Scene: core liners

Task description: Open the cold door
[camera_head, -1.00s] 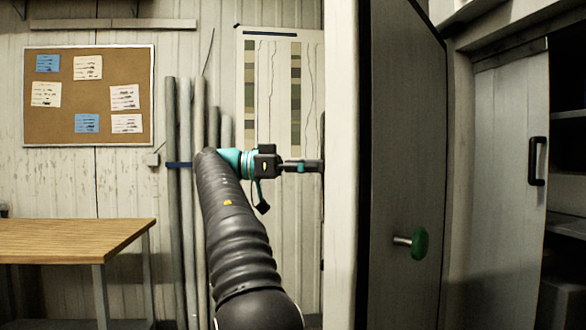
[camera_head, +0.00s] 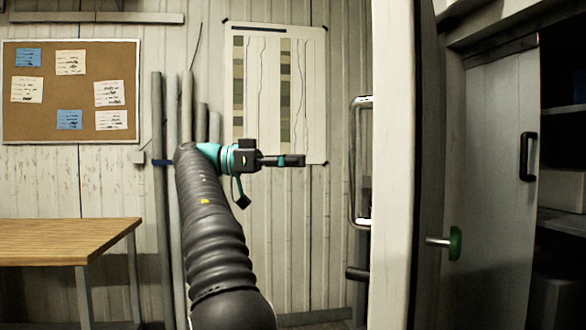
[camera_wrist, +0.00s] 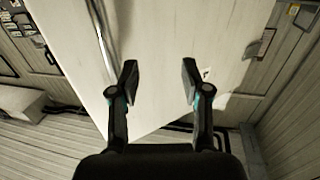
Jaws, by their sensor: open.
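The cold door stands ajar, seen nearly edge-on in the head view, with its pale edge (camera_head: 392,160) toward me. Its long chrome pull handle (camera_head: 361,165) is on the left face. A green-knobbed release rod (camera_head: 455,243) sticks out on the right, inner side. My gripper (camera_head: 302,160) is left of the handle in the picture, with a visible gap. In the wrist view my gripper (camera_wrist: 160,80) has its fingers spread with nothing between them. The white door panel (camera_wrist: 155,35) lies beyond them, and the handle bar (camera_wrist: 103,40) is outside the fingers, upper left.
A sliding door (camera_head: 492,150) with a black handle and shelves (camera_head: 565,217) are at the right. A wooden table (camera_head: 60,240) and upright pipes (camera_head: 160,200) stand at the left. A poster (camera_head: 275,90) and corkboard (camera_head: 70,90) hang on the wall.

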